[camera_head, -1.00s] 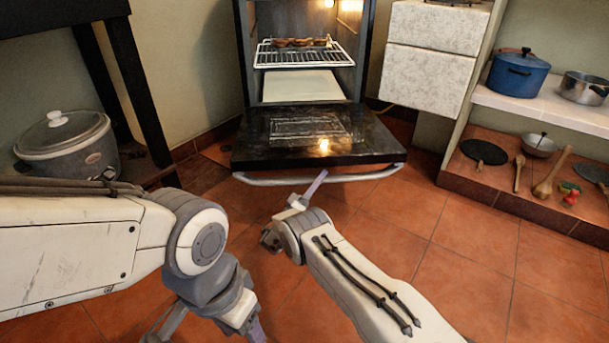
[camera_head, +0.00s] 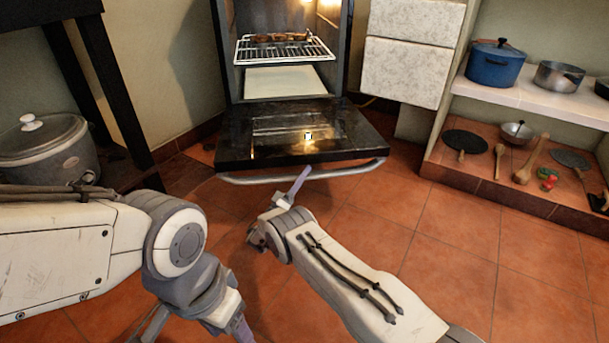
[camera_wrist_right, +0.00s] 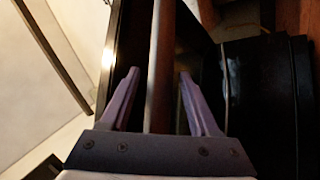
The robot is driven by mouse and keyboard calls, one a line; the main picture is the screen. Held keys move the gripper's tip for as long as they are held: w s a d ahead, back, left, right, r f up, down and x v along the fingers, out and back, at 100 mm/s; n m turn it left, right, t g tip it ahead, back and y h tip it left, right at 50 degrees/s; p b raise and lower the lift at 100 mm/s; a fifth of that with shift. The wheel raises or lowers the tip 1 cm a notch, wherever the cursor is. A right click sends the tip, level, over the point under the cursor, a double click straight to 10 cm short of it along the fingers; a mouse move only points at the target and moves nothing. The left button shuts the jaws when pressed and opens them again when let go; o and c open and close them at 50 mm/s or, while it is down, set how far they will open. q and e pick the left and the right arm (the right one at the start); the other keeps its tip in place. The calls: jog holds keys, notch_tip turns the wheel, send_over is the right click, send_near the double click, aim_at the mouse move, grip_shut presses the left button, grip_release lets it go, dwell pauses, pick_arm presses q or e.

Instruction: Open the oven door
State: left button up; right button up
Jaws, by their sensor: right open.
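The oven (camera_head: 226,60) stands ahead with its black door (camera_head: 237,150) folded down, about flat, and the inside in plain view. The door's pale bar handle (camera_head: 345,172) runs along its front edge. My right gripper (camera_head: 285,200) is at the near side of this handle, one purple finger's tip overlapping it in the head view. In the right wrist view the right gripper (camera_wrist_right: 158,74) is open, and a long bar (camera_wrist_right: 160,50), seemingly the handle, runs between its fingers. I cannot tell if they touch. My left gripper (camera_head: 197,330) is low at the bottom edge, partly cut off, its fingers apart.
Inside the oven, a wire rack (camera_head: 285,50) holds several brown items. White drawers (camera_head: 408,60) stand right of the oven. A shelf (camera_head: 540,100) with a blue pot (camera_head: 494,66) is further right. A slow cooker (camera_head: 45,150) is at left. The tiled floor before the door is clear.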

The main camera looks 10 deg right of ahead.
jog(key=p+v, duration=0.1)
jog(key=v, duration=0.9)
jog(key=shift+p, duration=0.35)
